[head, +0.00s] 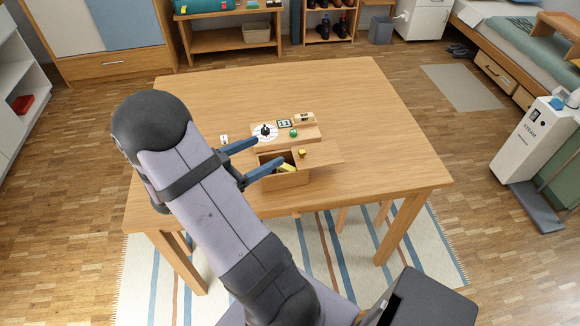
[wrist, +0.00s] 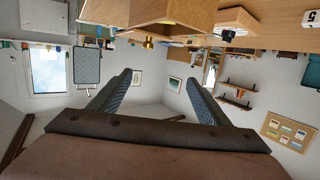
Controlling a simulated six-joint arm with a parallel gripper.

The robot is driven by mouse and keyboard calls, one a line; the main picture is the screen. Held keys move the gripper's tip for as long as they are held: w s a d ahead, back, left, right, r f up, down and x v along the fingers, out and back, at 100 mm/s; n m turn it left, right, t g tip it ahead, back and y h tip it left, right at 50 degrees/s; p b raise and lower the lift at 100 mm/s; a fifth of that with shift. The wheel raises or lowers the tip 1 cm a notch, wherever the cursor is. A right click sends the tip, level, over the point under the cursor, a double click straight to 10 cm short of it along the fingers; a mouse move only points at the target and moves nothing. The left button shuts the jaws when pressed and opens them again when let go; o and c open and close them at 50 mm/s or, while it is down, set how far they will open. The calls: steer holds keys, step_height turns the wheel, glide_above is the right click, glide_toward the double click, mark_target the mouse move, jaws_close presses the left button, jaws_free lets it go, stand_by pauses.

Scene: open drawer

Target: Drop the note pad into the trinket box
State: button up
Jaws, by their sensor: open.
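The trinket box (head: 286,180) appears to be the small wooden box near the table's front edge in the head view, with a dark opening on top. A yellow piece (head: 287,168), which may be the note pad, shows at that opening. I cannot tell how deep it sits, as a finger partly covers it. My gripper (head: 269,150) is open above the box's left side, its blue fingers pointing right. In the wrist view nothing is between the fingers (wrist: 158,74). A wooden panel (head: 326,157) with a brass knob (head: 302,153) extends right from the box.
Behind the box a wooden stand (head: 310,132) holds a black piece (head: 265,130) on a striped disc, a green item (head: 293,133), a small dark-framed item (head: 284,124) and a wooden block (head: 305,118). A white item (head: 224,139) lies left. The rest of the table (head: 370,110) is clear.

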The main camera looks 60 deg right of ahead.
steer(key=shift+w+a+r, duration=0.1)
steer(key=shift+a+r, duration=0.1)
steer(key=shift+a, duration=0.5)
steer(key=w+a+n+t+y+p, duration=0.25)
steer(key=w+a+t, duration=0.25)
steer(key=w, duration=0.3)
steer(key=w+a+n+t+y+p, duration=0.1)
steer(key=w+a+n+t+y, duration=0.35)
steer(key=w, duration=0.25)
steer(key=a+r+n+t+y+p, duration=0.2)
steer(key=a+n+y, duration=0.35)
steer(key=a, duration=0.65)
steer(key=s+a+n+g+y+p, duration=0.1)
steer(key=s+a+n+g+y, duration=0.25)
steer(key=s+a, duration=0.2)
steer(key=s+r+n+g+p, duration=0.1)
steer(key=s+n+g, duration=0.3)
steer(key=s, duration=1.2)
steer(key=shift+r+g+p, duration=0.15)
steer(key=shift+g+p, duration=0.35)
steer(key=shift+p, duration=0.2)
